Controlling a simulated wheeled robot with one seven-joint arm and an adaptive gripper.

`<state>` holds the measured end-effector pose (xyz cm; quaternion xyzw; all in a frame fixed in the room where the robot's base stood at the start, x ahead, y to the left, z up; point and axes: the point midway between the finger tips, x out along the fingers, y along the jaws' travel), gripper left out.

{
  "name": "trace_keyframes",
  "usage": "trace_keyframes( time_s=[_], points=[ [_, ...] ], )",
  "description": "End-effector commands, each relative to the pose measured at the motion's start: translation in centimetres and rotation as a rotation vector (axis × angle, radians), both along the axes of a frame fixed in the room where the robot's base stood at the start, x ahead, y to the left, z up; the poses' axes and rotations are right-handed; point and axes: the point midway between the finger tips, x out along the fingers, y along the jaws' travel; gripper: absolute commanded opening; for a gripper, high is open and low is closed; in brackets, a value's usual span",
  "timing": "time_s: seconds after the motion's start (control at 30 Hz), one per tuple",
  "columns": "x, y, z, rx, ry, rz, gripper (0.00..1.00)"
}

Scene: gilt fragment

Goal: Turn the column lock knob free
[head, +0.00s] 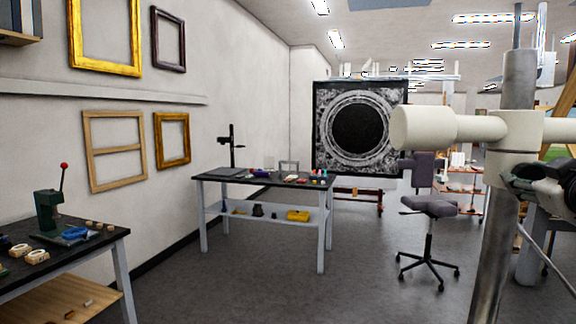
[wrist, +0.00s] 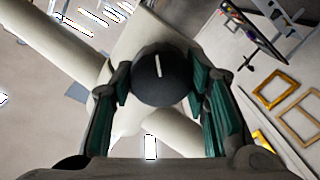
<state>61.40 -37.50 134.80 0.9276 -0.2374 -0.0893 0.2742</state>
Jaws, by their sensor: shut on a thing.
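In the wrist view, the lock knob (wrist: 163,80) is a dark round knob with a short white line on its face, tilted slightly off upright. My gripper (wrist: 160,92) has its green-padded fingers on either side of the knob and is shut on it. Behind it is the cream clamp body with its arms. In the head view, the grey metal column (head: 493,255) stands at the right, with the cream cross arm (head: 455,125) fixed around it. My gripper (head: 545,185) reaches in from the right edge just below this joint. I cannot make out the knob there.
A dark-topped workbench (head: 265,178) with small items stands in the middle distance. Another bench (head: 105,240) is at the lower left. An office chair (head: 430,207) stands left of the column. A black panel with a round ornament (head: 325,165) is behind. Open floor lies between.

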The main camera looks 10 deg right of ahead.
Motion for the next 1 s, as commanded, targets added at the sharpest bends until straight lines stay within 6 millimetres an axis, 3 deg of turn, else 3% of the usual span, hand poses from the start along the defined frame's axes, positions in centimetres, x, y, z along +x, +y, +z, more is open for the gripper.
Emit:
trace_keyframes(
  time_s=[0.5,1.0],
  points=[
    [0.15,0.12,-0.15,-0.356,0.216,0.000,0.14],
    [0.13,0.15,-0.14,-0.474,0.291,0.002,0.14]
  ],
)
